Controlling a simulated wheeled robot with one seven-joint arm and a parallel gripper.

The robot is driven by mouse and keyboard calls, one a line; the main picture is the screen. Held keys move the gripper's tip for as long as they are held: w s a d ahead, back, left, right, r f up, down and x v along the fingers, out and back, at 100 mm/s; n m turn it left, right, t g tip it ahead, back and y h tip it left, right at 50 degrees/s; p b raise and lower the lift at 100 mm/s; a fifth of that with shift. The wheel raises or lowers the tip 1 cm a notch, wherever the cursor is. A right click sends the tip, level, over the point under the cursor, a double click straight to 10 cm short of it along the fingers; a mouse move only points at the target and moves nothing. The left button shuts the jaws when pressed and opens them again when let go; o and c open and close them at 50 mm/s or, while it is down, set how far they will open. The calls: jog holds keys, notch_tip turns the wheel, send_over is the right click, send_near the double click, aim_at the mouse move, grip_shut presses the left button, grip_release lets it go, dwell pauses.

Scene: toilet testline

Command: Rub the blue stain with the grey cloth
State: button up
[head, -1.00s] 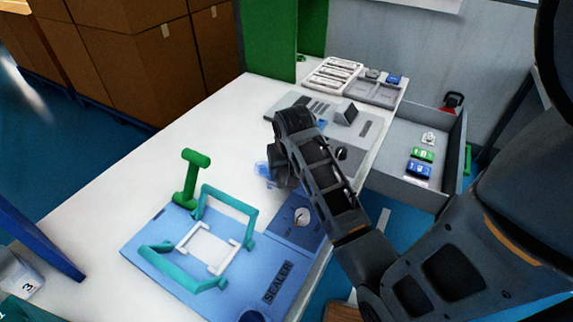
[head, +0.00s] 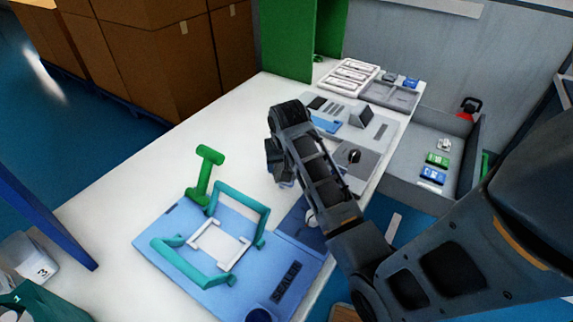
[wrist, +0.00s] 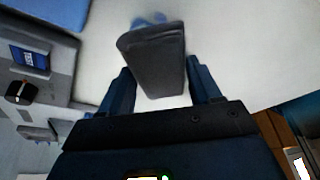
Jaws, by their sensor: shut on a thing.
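The grey cloth (wrist: 157,60) is a dark folded block between the fingers of my gripper (wrist: 163,88) in the wrist view. The fingers are shut on its sides, and it is over the white table. The blue stain (wrist: 148,20) shows as a small pale blue patch just beyond the cloth's far edge; part of it may be hidden under the cloth. In the head view my gripper (head: 281,165) is low over the table, right of the green T-shaped handle. There the cloth and stain are not clearly seen.
A blue sealer plate (head: 170,256) with a teal frame (head: 243,205) and the green handle (head: 206,172) stand close to the left. A grey panel (head: 372,118) and an open grey drawer (head: 400,172) lie to the right. The white table (head: 215,125) is clear behind.

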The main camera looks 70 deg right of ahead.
jog(key=shift+w+d+r, duration=0.1)
jog(key=shift+w+d, duration=0.2)
jog(key=shift+w, duration=0.95)
jog(key=shift+w+d+r, duration=0.1)
jog(key=shift+w+d, duration=0.2)
jog(key=shift+w, duration=0.95)
jog(key=shift+w+d+r, duration=0.1)
jog(key=shift+w+d, duration=0.2)
jog(key=shift+w, duration=0.95)
jog(key=shift+s+a+r, duration=0.1)
jog(key=shift+s+a, duration=0.4)
jog(key=shift+s, duration=1.45)
jog(key=shift+s+a+r, duration=0.1)
jog(key=shift+s+a, duration=0.35)
jog(key=shift+s, duration=1.55)
jog(key=shift+s+a+r, duration=0.1)
jog(key=shift+s+a, duration=0.4)
jog(key=shift+s, duration=1.45)
notch_tip(320, 180, up, 6)
jog(key=shift+r, duration=0.1)
notch_tip(320, 180, up, 3)
jog(key=shift+f, duration=0.1)
